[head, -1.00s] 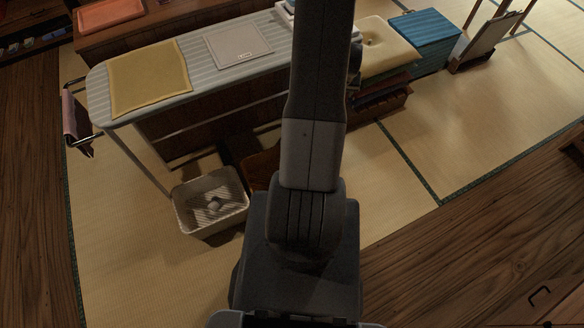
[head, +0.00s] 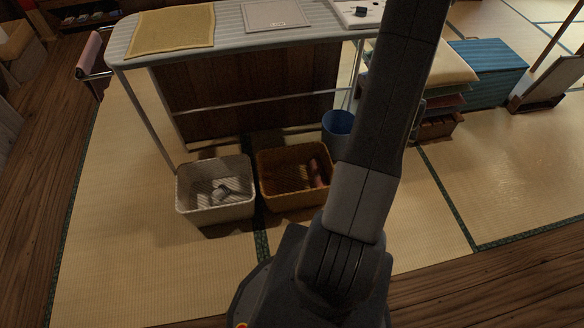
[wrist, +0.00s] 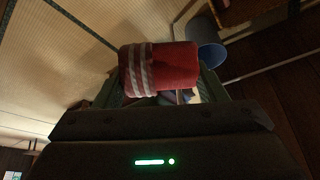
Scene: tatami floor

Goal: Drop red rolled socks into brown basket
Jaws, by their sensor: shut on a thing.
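The red rolled socks (wrist: 175,68), with white-grey stripes at one end, are held between the fingers of my gripper (wrist: 158,90) in the wrist view. My gripper is shut on them. In the head view my arm hides the gripper and the socks. The brown basket (head: 262,168) stands on the tatami in front of the ironing table, left of my arm. Something reddish (head: 318,172) lies inside it at the right. I cannot tell the basket in the wrist view.
A white basket (head: 182,204) with pale items stands just left of the brown one. A blue bin (head: 338,122) is behind at the right, and also shows in the wrist view (wrist: 212,56). The ironing table (head: 228,28) overhangs behind. Tatami in front is clear.

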